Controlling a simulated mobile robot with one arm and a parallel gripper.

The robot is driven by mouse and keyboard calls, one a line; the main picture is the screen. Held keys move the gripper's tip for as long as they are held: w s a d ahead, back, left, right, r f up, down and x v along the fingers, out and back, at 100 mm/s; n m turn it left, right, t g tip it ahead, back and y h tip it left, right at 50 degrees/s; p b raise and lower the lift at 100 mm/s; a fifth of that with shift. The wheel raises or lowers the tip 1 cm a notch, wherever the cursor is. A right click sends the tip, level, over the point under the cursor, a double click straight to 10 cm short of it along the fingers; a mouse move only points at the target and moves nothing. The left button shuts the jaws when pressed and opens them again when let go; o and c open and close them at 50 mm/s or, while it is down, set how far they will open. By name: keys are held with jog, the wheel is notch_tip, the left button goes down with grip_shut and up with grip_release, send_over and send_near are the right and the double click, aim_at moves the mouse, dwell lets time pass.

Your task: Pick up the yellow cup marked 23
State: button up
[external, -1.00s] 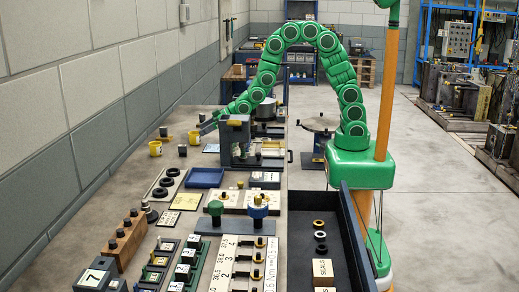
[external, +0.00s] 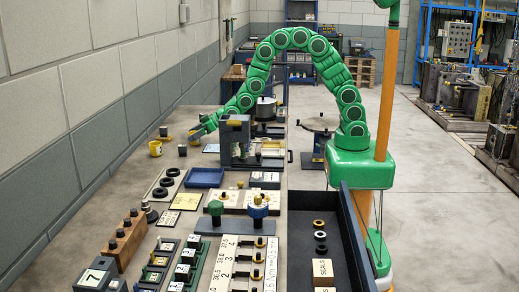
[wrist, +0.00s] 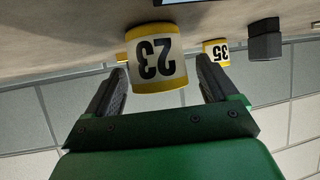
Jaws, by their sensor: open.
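The yellow cup marked 23 (wrist: 157,68) has a white band with black digits and fills the middle of the wrist view, where it appears upside down. My gripper (wrist: 161,66) is open, with one finger on each side of this cup. Narrow gaps seem to show between fingers and cup; contact is hard to tell. In the external view my gripper (external: 197,132) is low over the far left part of the bench, and the cup is mostly hidden by it.
A yellow cup marked 35 (wrist: 216,52) stands beyond the right finger, also seen in the external view (external: 155,148). A dark cup (wrist: 264,42) is near it. A grey-green fixture (external: 235,140) stands right of my gripper.

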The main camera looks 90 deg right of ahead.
jog(key=shift+c, duration=0.4)
jog(key=c, duration=1)
jog(key=shift+r, duration=0.15)
